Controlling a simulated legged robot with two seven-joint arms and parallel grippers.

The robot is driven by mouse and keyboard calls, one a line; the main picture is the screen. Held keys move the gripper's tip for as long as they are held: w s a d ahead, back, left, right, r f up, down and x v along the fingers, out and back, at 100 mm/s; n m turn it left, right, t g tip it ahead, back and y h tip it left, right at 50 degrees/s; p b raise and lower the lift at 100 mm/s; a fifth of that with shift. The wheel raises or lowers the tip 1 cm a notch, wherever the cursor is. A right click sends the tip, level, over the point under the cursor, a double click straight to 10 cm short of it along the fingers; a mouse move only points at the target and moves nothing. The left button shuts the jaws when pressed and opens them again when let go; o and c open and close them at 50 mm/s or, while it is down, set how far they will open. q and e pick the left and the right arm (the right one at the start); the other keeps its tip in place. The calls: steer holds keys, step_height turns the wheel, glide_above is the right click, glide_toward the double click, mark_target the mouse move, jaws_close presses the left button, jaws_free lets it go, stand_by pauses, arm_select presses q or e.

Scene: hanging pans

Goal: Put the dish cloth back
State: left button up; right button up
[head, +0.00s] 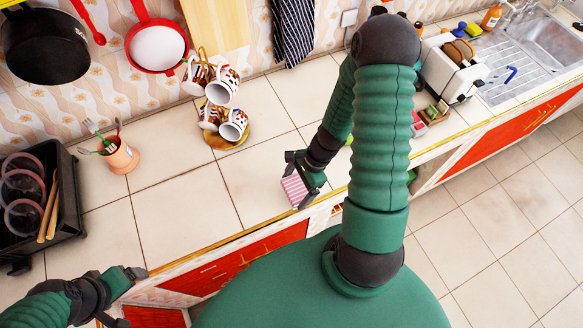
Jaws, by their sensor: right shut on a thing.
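My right gripper (300,180) is shut on a small pink-and-white striped cloth (292,191), near the counter's front edge. I cannot tell whether the cloth touches the counter. My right arm rises from the middle of the view and bends down to it. A dark striped cloth (293,30) hangs on the tiled wall at the back. My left gripper (130,297) is at the lower left, by the counter's front edge. Its fingers look apart, with nothing seen between them.
A mug stand with several mugs (223,87) stands near the wall. A utensil cup (121,157) and a black dish rack (68,215) are at left. Pans (157,47) hang above. A toaster (449,70) and sink (545,45) are at right. The counter's middle is clear.

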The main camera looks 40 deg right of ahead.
steer(key=w+d, duration=0.1)
steer(key=w, duration=0.1)
steer(key=w+d+p, duration=0.1)
steer(key=w+d, duration=0.1)
steer(key=w+d+f+p, duration=0.1)
steer(key=w+d, duration=0.1)
steer(key=w, duration=0.1)
steer(key=shift+d, duration=0.2)
steer(key=shift+w+d+f+p, duration=0.15)
steer(key=shift+w+p, duration=0.05)
steer(key=shift+p, duration=0.1)
steer(key=shift+p+x, duration=0.55)
steer(key=shift+x, duration=0.7)
steer(key=shift+s+f, duration=0.1)
steer(key=shift+f, duration=0.4)
arm_select(q)
steer(key=r, duration=0.4)
steer(key=shift+w+d+r, duration=0.15)
steer(key=shift+d, duration=0.1)
arm_select(e)
steer(key=shift+d, duration=0.1)
steer(key=o, duration=0.9)
steer(key=shift+f, duration=0.1)
steer(key=shift+c, duration=0.2)
arm_select(q)
steer(key=shift+d+r, duration=0.1)
steer(key=shift+d, duration=0.15)
arm_select(e)
steer(key=shift+o, duration=0.3)
steer(key=shift+d, duration=0.2)
